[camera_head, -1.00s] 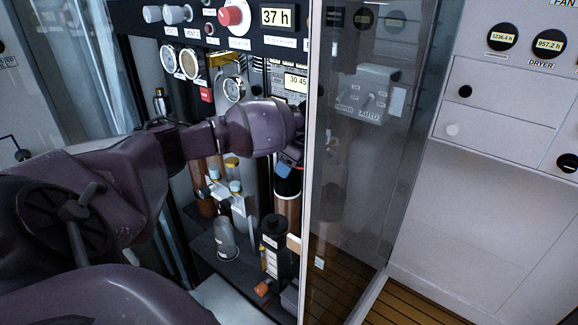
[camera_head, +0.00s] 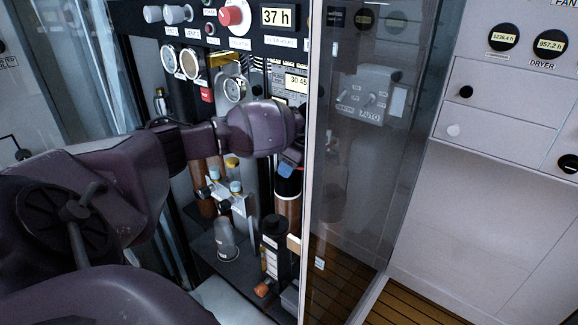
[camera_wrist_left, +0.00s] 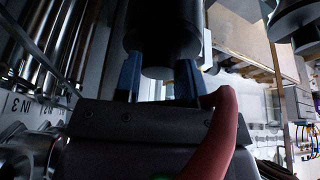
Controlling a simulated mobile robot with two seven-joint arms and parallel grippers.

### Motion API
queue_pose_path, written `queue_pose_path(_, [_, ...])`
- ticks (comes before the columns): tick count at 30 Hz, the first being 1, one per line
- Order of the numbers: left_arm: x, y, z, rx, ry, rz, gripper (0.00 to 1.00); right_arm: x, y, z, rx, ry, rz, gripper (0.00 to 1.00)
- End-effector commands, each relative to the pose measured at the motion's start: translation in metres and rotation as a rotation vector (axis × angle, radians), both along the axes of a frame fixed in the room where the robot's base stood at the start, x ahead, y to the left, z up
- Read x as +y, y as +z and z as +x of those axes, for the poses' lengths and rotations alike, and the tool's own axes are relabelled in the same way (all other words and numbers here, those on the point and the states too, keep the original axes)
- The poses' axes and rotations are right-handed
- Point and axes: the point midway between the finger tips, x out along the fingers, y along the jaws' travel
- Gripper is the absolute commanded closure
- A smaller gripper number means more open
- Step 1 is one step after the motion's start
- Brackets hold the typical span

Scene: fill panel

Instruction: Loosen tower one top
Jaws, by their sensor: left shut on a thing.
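My left gripper (camera_head: 287,168) is inside the open cabinet, its blue fingertips just showing below my wrist. It is at the upper end of a brown tower (camera_head: 288,208) with a black and white band near its top. In the left wrist view, the blue fingers (camera_wrist_left: 158,82) are shut on either side of a dark round tower top (camera_wrist_left: 160,28). My forearm and wrist hide most of this grip in the head view. A second brown tower (camera_head: 206,207) stands further left. No tower number is readable. My right gripper is not in view.
A clear door panel (camera_head: 355,150) stands close to the right of my wrist. Gauges (camera_head: 189,63) and a red knob (camera_head: 231,15) sit above. A clear bowl (camera_head: 226,240) and a black cylinder (camera_head: 275,250) are below. White cabinet fronts (camera_head: 500,130) are at right.

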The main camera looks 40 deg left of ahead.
Motion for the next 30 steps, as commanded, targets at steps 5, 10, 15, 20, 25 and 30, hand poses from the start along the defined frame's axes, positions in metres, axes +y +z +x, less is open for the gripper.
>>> queue_pose_path(5, [0.0002,-0.0001,0.0002,0.0,0.061,0.001,0.86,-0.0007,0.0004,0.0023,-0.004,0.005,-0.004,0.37])
queue_pose_path(10, [0.0002,0.0001,0.0001,0.0,0.063,0.0,0.86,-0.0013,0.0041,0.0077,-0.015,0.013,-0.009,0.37])
queue_pose_path(15, [0.0002,0.0001,0.0,0.0,0.063,0.001,0.51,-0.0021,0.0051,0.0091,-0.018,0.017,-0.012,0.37])
queue_pose_path(20, [0.0002,0.0001,0.0,0.001,0.062,0.001,0.37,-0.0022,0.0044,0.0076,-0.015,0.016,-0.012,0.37])
queue_pose_path(25, [0.0002,0.0001,0.0,0.0,0.061,0.001,0.37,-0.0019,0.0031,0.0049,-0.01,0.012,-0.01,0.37])
queue_pose_path(30, [-0.0024,0.0086,0.002,-0.003,0.062,0.001,0.37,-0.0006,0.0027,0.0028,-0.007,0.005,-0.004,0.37])
